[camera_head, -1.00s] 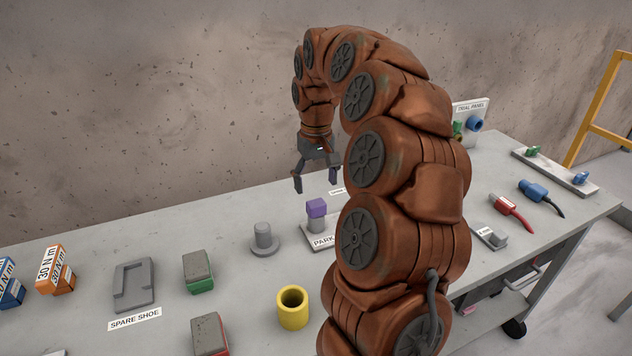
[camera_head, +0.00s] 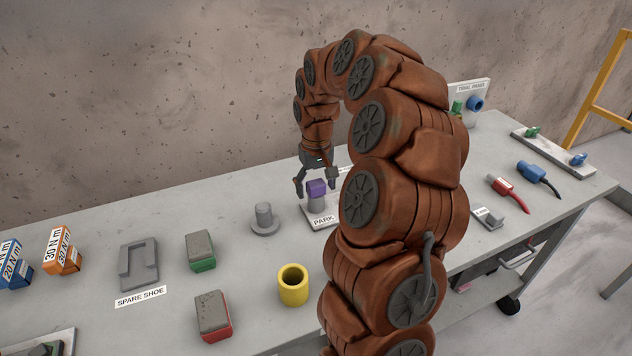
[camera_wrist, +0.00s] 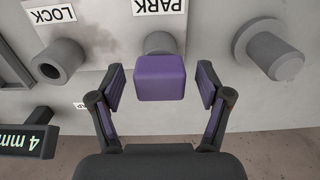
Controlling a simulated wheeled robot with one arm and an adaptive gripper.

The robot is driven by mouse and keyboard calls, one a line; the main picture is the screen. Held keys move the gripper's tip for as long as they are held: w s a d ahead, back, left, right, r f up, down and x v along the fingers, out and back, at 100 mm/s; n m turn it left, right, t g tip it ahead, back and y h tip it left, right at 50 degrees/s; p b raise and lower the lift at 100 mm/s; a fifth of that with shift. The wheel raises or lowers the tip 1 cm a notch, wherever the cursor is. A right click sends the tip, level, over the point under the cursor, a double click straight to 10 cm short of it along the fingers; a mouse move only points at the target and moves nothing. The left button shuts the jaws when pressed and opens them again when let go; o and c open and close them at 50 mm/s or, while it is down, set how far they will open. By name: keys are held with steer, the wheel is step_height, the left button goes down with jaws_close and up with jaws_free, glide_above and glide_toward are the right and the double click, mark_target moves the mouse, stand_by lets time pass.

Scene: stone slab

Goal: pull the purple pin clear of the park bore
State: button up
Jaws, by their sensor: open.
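The purple pin (camera_head: 316,188) stands upright in the grey park bore (camera_head: 317,205), on a pale plate (camera_head: 318,222) labelled PARK. In the wrist view the pin's square purple head (camera_wrist: 160,78) lies between the two fingers, with the park bore (camera_wrist: 160,43) partly hidden behind it. My gripper (camera_head: 315,186) is open around the head, and it also shows in the wrist view (camera_wrist: 160,90). A gap shows between each finger pad and the head. The pin's shank is hidden.
A grey flanged peg (camera_head: 264,217) stands left of the plate. The LOCK bore (camera_wrist: 58,62) is on the same plate in the wrist view. A yellow cup (camera_head: 293,285), a green-based block (camera_head: 200,250) and a red-based block (camera_head: 213,315) are nearer on the bench.

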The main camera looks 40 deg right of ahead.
steer(key=c, duration=1.4)
steer(key=shift+r, duration=0.1)
steer(key=shift+r, duration=0.1)
steer(key=shift+r+p, duration=0.65)
steer(key=shift+r, duration=2.05)
steer(key=shift+r+p, duration=0.65)
steer(key=shift+r, duration=2.35)
